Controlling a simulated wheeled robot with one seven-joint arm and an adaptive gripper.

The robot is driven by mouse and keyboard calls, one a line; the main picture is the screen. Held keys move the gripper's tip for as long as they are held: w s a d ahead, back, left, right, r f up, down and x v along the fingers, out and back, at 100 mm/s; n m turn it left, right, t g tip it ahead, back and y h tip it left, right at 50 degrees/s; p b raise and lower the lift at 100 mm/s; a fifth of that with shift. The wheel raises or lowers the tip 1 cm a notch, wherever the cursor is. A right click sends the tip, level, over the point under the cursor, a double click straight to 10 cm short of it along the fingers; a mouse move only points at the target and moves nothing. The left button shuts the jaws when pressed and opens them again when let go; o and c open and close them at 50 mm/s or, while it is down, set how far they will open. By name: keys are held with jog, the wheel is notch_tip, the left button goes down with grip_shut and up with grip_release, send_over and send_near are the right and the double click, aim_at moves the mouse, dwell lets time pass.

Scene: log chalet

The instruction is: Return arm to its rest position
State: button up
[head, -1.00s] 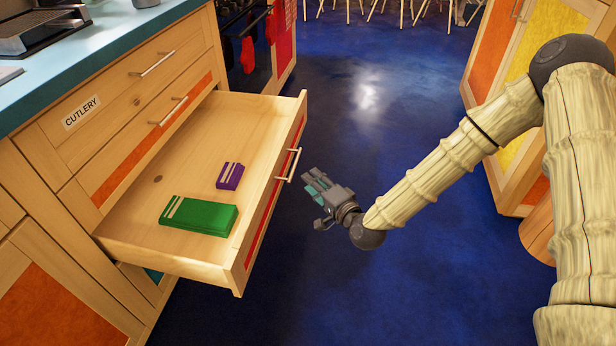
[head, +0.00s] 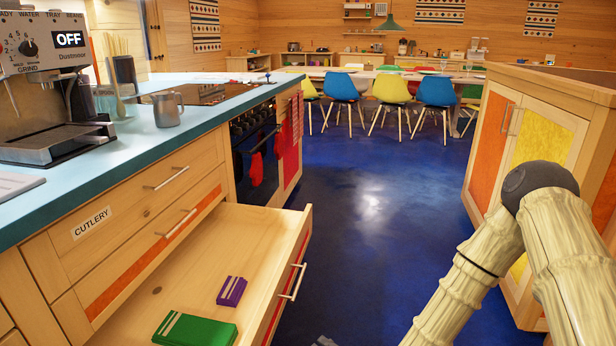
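My arm (head: 465,275) comes in from the right, its bamboo-like links bending at a dark elbow joint and running down out of the bottom edge. Only a small grey sliver of my gripper (head: 324,341) shows at the bottom edge, right of the open drawer (head: 190,262). The fingers are cut off, so I cannot see whether they are open or shut. The sliver appears apart from the drawer front. In the drawer lie a purple block-like item (head: 231,291) and a green one (head: 195,330), which the bottom edge partly cuts.
A counter (head: 95,155) with a coffee machine (head: 48,85) and a metal jug (head: 167,108) is on the left, above the drawers. An oven (head: 255,150) stands beyond. A cabinet (head: 520,150) stands on the right. Blue floor (head: 370,215) lies clear between, toward chairs (head: 391,90).

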jog(key=s+d+f+n+g+h, duration=0.25)
jog(key=s+d+f, duration=0.3)
jog(key=s, duration=0.55)
jog(key=s+d+f+n+g+h, duration=0.2)
jog(key=s+d+f+g, duration=0.3)
jog(key=s, duration=0.6)
jog(key=s+d+f+n+g+h, duration=0.2)
jog(key=s+d+f+n+g, duration=0.15)
jog(key=s+d, duration=0.55)
notch_tip(320, 180, up, 29)
jog(key=s+a+p, duration=0.1)
jog(key=s+p, duration=0.1)
jog(key=p, duration=2.8)
jog(key=shift+s+a+r+m+h, duration=0.15)
jog(key=shift+a+m+h, duration=0.15)
jog(key=shift+a+h, duration=0.05)
